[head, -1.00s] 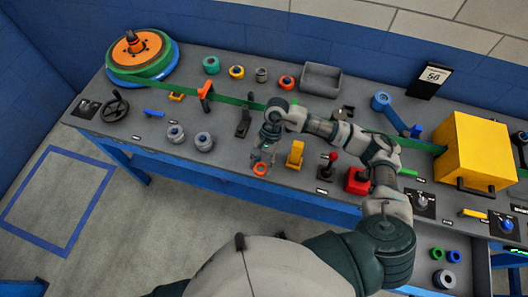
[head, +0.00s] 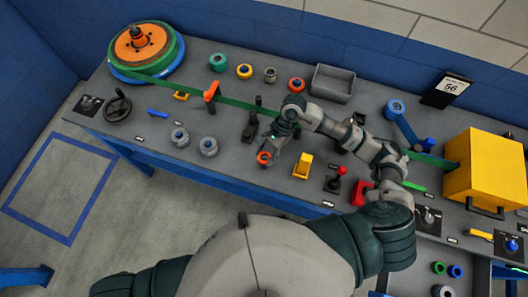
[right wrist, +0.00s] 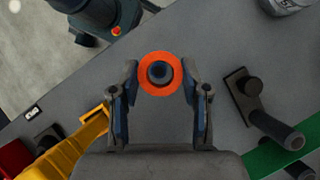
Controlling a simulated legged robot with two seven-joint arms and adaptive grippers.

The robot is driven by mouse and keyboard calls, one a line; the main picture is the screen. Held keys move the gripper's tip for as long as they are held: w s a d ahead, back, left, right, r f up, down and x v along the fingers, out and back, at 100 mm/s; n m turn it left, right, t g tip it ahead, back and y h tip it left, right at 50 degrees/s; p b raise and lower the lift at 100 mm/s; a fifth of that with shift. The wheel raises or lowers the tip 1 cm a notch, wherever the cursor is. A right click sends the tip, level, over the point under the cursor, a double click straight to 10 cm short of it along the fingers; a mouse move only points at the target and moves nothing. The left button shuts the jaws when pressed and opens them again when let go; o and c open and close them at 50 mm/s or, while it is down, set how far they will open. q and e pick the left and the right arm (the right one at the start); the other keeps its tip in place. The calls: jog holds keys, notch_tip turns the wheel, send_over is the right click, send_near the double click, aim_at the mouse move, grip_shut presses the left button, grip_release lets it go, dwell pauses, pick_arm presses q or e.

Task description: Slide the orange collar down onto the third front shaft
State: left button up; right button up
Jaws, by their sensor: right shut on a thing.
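The orange collar (head: 264,158) is held at the front part of the grey bench. My right gripper (head: 268,153) is shut on it. In the right wrist view the collar (right wrist: 146,87) sits between the fingertips of the right gripper (right wrist: 160,84). A dark blue-grey round shaft top (right wrist: 159,72) shows inside the collar's hole. I cannot tell whether the collar is around the shaft or just above it. My left gripper is not in view.
A yellow block-like fixture (head: 303,166) and a red-knobbed lever (head: 337,178) stand right of the collar. A black lever fixture (head: 250,127) is close behind it. Several coloured collars and a grey tray (head: 333,83) are at the back. The bench front edge is close.

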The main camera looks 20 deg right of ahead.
jog(key=shift+s+d, duration=0.15)
jog(key=shift+d, duration=0.15)
jog(key=shift+a+r, duration=0.1)
jog(key=shift+a, duration=0.5)
jog(key=shift+a+r, duration=0.1)
jog(key=shift+a, duration=0.1)
jog(key=shift+d+f+b, duration=0.3)
jog(key=shift+d+b, duration=0.2)
jog(key=shift+b, duration=0.05)
jog(key=shift+f+b, duration=0.7)
jog(key=shift+b, duration=0.1)
jog(key=shift+d, duration=0.15)
jog(key=shift+d+f, duration=0.1)
jog(key=shift+d, duration=0.05)
jog(key=shift+f, duration=0.1)
